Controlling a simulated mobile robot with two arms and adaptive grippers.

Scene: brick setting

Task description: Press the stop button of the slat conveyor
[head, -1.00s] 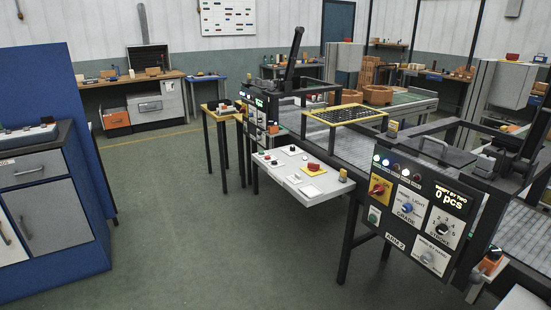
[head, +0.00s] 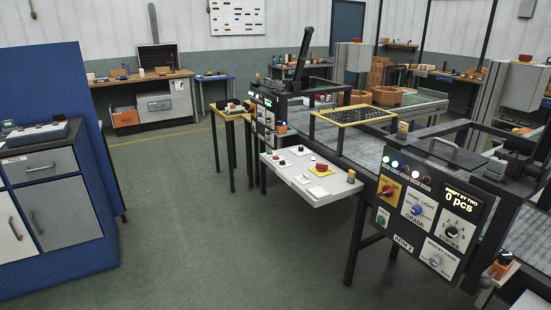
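A grey slanted control panel (head: 308,190) stands at the near side of the slat conveyor (head: 357,150). It carries a red button on a yellow plate (head: 321,168), several small buttons and pale plates. Their labels are too small to read. I cannot tell from labels which one is the conveyor's stop button. Neither of my grippers is in view.
A blue partition with a grey cabinet (head: 55,205) stands at the left. A yellow-edged stand (head: 229,113) is just left of the far machine panel (head: 266,120). A workbench (head: 140,78) is along the back wall. The green floor (head: 190,230) between cabinet and panels is clear.

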